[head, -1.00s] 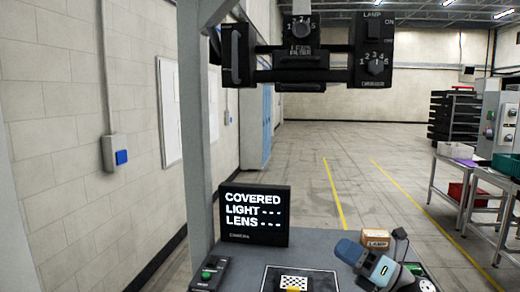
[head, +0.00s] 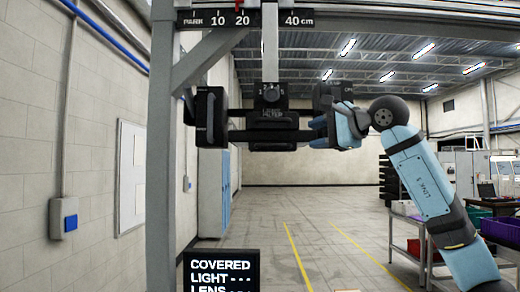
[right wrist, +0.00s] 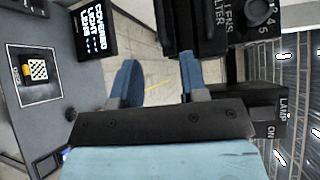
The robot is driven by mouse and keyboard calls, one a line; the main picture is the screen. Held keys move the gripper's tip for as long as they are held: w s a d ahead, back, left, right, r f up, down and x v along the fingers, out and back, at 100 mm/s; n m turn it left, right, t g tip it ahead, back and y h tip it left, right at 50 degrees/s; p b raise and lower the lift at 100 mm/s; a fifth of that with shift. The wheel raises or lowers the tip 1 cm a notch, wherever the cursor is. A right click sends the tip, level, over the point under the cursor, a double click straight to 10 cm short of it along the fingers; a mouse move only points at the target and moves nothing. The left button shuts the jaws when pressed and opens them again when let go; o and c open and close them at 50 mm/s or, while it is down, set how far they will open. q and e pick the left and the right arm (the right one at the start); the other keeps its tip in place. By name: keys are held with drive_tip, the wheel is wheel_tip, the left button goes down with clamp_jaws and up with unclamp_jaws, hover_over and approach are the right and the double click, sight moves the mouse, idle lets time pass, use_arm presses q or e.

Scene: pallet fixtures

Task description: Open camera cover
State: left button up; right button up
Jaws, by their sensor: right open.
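The black camera unit (head: 272,120) hangs from the overhead frame in the head view. A black panel with an upright handle (head: 211,117), which looks like the cover, is at its left end. The monitor (head: 221,272) reads COVERED, with dashes for LIGHT and LENS; it also shows in the right wrist view (right wrist: 90,30). My right gripper (head: 317,132) is at the right end of the unit, below the lamp box (head: 332,94) and apart from the handle. In the right wrist view its fingers (right wrist: 160,75) are spread with nothing between them. My left gripper is out of view.
A grey upright post (head: 160,190) and a scale beam (head: 205,18) frame the unit on the left and above. Carts with bins (head: 410,208) stand at the right. The floor behind is open.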

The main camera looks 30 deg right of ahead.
sight(277, 145)
drive_tip(key=p+x, duration=0.3)
drive_tip(key=x, duration=1)
drive_tip(key=shift+w+f, duration=0.15)
drive_tip(key=shift+w, duration=0.15)
drive_tip(key=shift+c, duration=0.4)
clamp_jaws()
